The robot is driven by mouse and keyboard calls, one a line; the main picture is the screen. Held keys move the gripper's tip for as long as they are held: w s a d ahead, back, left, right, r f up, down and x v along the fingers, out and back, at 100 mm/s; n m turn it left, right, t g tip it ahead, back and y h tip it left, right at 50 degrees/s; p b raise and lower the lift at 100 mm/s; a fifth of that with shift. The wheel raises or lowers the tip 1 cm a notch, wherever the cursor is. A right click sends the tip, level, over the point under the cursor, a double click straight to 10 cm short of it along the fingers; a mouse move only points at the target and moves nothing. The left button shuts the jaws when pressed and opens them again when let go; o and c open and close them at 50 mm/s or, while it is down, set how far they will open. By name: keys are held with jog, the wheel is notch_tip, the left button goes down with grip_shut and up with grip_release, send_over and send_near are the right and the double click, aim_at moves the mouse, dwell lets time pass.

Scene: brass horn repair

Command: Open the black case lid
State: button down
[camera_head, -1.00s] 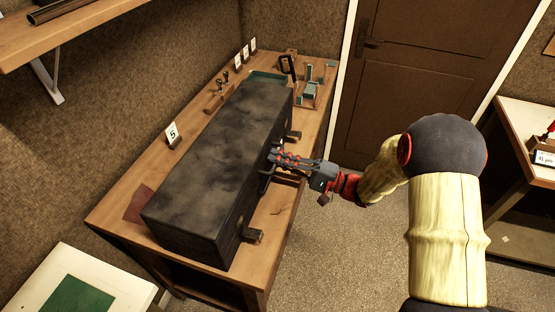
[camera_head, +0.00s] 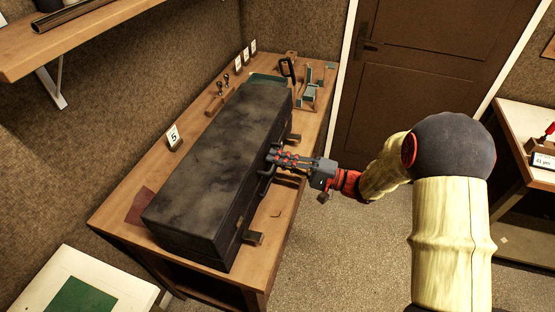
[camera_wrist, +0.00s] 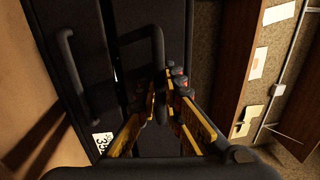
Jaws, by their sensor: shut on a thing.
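A long black case (camera_head: 215,160) lies on the wooden workbench, and its lid looks closed or nearly so in the head view. My gripper (camera_head: 272,156) is at the upper front edge of the case, near the middle of its long side. In the wrist view, my gripper (camera_wrist: 165,84) is shut on a dark bar handle (camera_wrist: 157,50) on the case front. A second dark bar handle (camera_wrist: 66,70) stands to its left, across a narrow seam. The fingers partly hide the grasped handle.
The workbench (camera_head: 120,222) also holds a number 5 card (camera_head: 173,136), small fixtures (camera_head: 312,88) at the far end and a reddish sheet (camera_head: 138,205). A shelf (camera_head: 85,35) overhangs on the left. Open floor (camera_head: 340,255) lies right of the bench.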

jog(key=w+a+r+h+p, duration=0.1)
jog(key=a+r+h+p, duration=0.1)
jog(key=r+p, duration=0.2)
jog(key=a+r+g+h+p, duration=0.1)
jog(key=a+r+h+p, duration=0.1)
jog(key=r+p, duration=0.3)
jog(key=w+a+r+g+h+p, duration=0.1)
jog(key=a+r+h+p, duration=0.1)
jog(key=a+r+p, duration=0.1)
jog(key=shift+w+a+r+h+p, duration=0.25)
jog(key=shift+w+r+h+p, duration=0.1)
jog(key=shift+r+p, duration=0.4)
jog(key=w+a+r+g+h+p, duration=0.1)
jog(key=w+a+r+h+p, duration=0.1)
jog(key=a+p, duration=0.7)
jog(key=w+a+r+g+h+p, duration=0.1)
jog(key=w+a+h+p, duration=0.3)
jog(key=a+p, duration=0.4)
jog(key=shift+w+a+r+g+p, duration=0.3)
jog(key=shift+r+p, duration=0.2)
jog(key=shift+p, duration=1.9)
